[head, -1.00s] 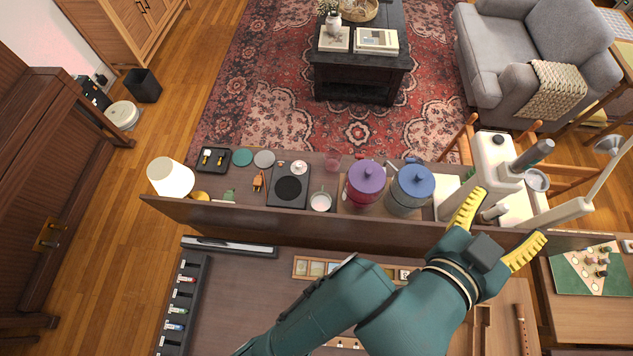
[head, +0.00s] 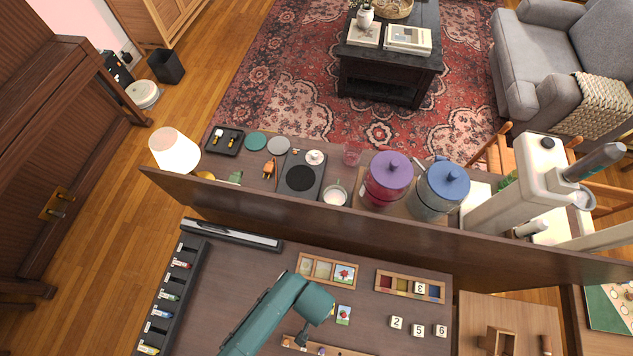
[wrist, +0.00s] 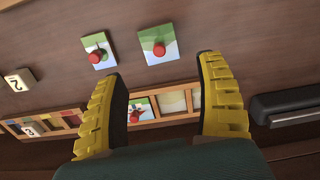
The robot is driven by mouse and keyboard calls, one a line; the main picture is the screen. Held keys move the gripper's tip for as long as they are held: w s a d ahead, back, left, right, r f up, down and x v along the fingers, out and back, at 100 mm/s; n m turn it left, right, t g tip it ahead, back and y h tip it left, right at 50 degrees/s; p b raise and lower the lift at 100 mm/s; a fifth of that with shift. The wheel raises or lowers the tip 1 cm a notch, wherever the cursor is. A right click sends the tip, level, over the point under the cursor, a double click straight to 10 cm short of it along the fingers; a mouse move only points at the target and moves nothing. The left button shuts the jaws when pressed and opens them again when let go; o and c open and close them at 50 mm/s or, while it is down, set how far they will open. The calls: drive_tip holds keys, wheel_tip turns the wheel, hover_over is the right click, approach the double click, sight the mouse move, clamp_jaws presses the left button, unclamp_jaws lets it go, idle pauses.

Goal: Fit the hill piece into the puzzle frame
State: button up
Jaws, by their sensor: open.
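My gripper (wrist: 162,66) is open and empty above the desk, its two yellow fingers apart. In the wrist view, two loose picture pieces with red knobs lie flat beyond the fingers. The one near the middle (wrist: 160,54), green with a pale part, looks like the hill piece. The other (wrist: 99,52) is to its left and shows in the head view (head: 343,314). The wooden puzzle frame (head: 318,284) also crosses the wrist view between the fingers (wrist: 172,104). It has a picture piece (head: 345,273) at one end and empty slots beside it.
A second wooden frame (head: 385,288) with coloured slots holds a number tile, and loose number tiles (head: 418,330) lie near it. A black tray (head: 230,234) and a marker rack (head: 173,290) edge the desk at left. A raised panel (head: 330,225) runs along the back.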

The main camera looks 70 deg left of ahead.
drive_tip(key=shift+w+f+b, duration=0.1)
drive_tip(key=shift+f+b, duration=3.45)
drive_tip(key=shift+f, duration=0.8)
clamp_jaws()
drive_tip(key=shift+r, duration=0.1)
drive_tip(key=shift+r+p, duration=2.5)
drive_tip(key=shift+p, duration=0.4)
